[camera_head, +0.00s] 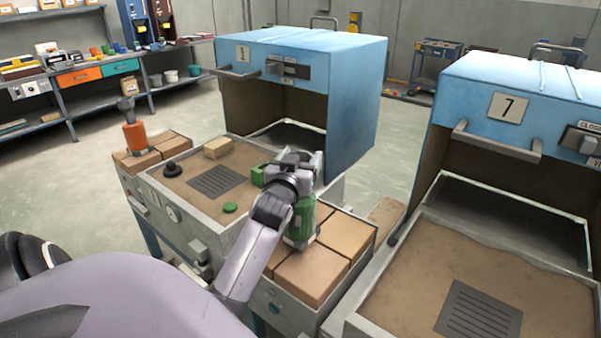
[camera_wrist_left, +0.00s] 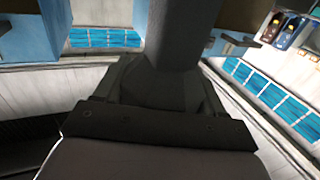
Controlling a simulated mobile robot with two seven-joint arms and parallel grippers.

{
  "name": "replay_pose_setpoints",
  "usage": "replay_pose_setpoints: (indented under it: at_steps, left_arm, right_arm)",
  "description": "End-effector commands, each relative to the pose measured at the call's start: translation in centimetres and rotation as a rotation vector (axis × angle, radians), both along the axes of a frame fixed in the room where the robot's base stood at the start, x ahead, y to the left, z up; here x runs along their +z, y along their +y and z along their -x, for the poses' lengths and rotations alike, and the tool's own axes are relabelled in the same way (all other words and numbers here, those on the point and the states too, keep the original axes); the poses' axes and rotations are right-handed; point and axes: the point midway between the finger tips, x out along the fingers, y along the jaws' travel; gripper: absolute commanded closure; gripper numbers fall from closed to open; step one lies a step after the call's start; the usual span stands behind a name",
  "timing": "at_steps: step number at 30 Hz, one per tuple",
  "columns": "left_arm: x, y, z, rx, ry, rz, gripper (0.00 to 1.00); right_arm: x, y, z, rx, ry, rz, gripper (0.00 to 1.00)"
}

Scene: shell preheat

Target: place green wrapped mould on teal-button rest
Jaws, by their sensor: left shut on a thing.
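The green wrapped mould (camera_head: 303,222) is upright at the right end of the near bench, by the brick-topped rest (camera_head: 308,277). A small teal spot (camera_head: 275,308) shows on the front below these bricks. My left gripper (camera_head: 300,172) is at the top of the green mould and shut on it; my own wrist covers the grip. I cannot tell whether the mould's base touches the bricks. In the left wrist view a dark grey shaft (camera_wrist_left: 180,50) rises from the gripper. My right gripper is out of view.
An orange wrapped mould (camera_head: 135,137) stands on bricks at the bench's left end. Blue oven 1 (camera_head: 350,70) stands behind; blue oven 7 (camera_head: 520,85) is right.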

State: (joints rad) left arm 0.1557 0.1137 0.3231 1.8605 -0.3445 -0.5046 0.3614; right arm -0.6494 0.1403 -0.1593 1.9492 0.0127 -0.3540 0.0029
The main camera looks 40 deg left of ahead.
Motion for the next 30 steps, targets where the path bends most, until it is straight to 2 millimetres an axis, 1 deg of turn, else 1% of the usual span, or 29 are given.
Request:
replay_pose_setpoints:
  at_steps: [1, 3, 6, 18, 19, 21, 30]
  left_arm:
    - [-1.0, 0.0, 0.0, -0.001, 0.002, 0.001, 1.00]
    - [-2.0, 0.0, 0.0, 0.000, 0.001, 0.000, 1.00]
    - [-2.9, 0.0, 0.0, 0.000, -0.002, 0.001, 1.00]
    - [-3.4, 0.0, 0.0, 0.000, -0.002, 0.000, 1.00]
    - [-3.6, 0.0, 0.0, 0.000, 0.003, 0.001, 0.24]
    - [-3.5, 0.0, 0.0, 0.000, 0.003, 0.001, 0.05]
    - [-3.5, 0.0, 0.0, 0.000, 0.003, 0.001, 0.05]
  right_arm:
    - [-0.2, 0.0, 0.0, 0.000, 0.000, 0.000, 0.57]
    - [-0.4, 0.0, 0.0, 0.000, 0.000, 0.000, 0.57]
    - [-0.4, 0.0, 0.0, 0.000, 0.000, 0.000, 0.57]
    - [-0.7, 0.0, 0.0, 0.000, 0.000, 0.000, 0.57]
    - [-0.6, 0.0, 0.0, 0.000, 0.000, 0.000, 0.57]
    - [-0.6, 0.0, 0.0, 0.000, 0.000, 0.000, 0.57]
    - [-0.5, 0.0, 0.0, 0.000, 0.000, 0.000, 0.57]
